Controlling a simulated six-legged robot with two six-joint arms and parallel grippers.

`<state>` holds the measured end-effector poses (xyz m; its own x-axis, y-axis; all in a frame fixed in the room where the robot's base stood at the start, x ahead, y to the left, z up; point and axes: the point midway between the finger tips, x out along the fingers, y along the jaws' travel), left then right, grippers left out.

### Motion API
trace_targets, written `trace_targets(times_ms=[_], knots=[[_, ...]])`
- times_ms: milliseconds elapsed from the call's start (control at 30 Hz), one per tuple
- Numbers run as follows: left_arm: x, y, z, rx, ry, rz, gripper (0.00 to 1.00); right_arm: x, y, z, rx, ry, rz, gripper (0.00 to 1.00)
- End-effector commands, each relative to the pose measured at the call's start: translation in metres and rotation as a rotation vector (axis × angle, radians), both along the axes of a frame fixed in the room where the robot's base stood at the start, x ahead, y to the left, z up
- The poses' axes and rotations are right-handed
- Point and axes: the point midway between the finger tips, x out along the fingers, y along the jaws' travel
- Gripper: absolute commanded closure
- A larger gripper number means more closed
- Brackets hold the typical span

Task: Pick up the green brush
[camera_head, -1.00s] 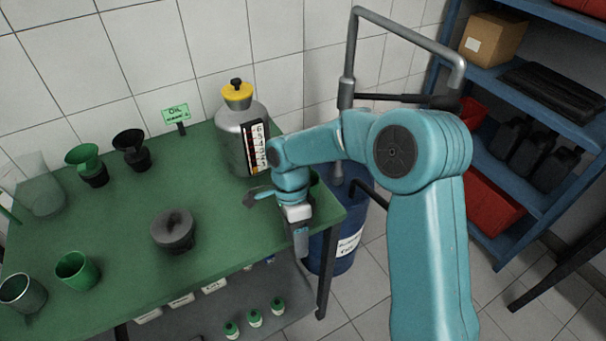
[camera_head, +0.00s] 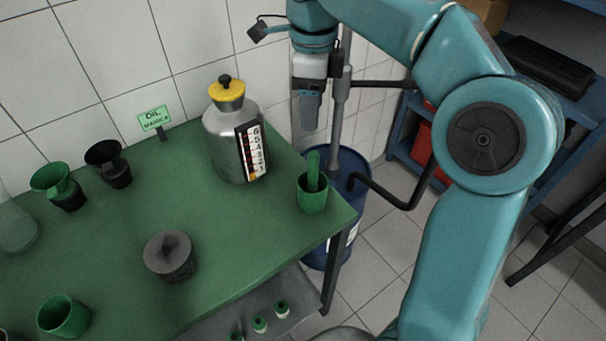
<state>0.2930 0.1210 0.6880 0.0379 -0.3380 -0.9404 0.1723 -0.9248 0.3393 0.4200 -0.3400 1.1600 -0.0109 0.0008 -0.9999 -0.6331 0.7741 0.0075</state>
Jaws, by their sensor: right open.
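The green brush (camera_head: 313,170) stands upright in a green cup (camera_head: 312,198) near the right corner of the green table. Only its upper part shows above the rim; its lower end is hidden in the cup. My right gripper (camera_head: 309,112) hangs above the brush, pointing down and apart from it. It is open and holds nothing that I can see. My left gripper is not in view.
A metal canister with a yellow cap (camera_head: 229,93) stands left of the cup. A blue barrel (camera_head: 346,165) is beyond the table's right edge.

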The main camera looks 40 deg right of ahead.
Motion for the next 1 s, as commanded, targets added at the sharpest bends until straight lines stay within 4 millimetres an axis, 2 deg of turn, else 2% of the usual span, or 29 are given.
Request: trace_targets(times_ms=[67, 133, 500, 600, 767, 1000], knots=[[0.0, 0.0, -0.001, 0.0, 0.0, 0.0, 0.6, -0.004, -0.001, 0.002, -0.001, -0.006, -0.009, 0.45], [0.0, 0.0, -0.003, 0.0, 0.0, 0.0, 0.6, -0.006, -0.002, -0.004, -0.002, -0.005, -0.012, 0.45], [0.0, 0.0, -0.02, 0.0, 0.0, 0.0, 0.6, -0.012, -0.002, -0.086, -0.001, -0.002, -0.012, 0.45], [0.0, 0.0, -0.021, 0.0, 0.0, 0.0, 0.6, -0.011, -0.002, -0.099, -0.001, -0.005, -0.013, 0.45], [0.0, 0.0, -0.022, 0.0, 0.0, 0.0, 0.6, -0.009, -0.002, -0.109, -0.002, -0.005, -0.012, 0.45], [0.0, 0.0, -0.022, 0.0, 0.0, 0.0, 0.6, -0.004, -0.007, -0.146, 0.0, -0.003, -0.011, 0.45]])
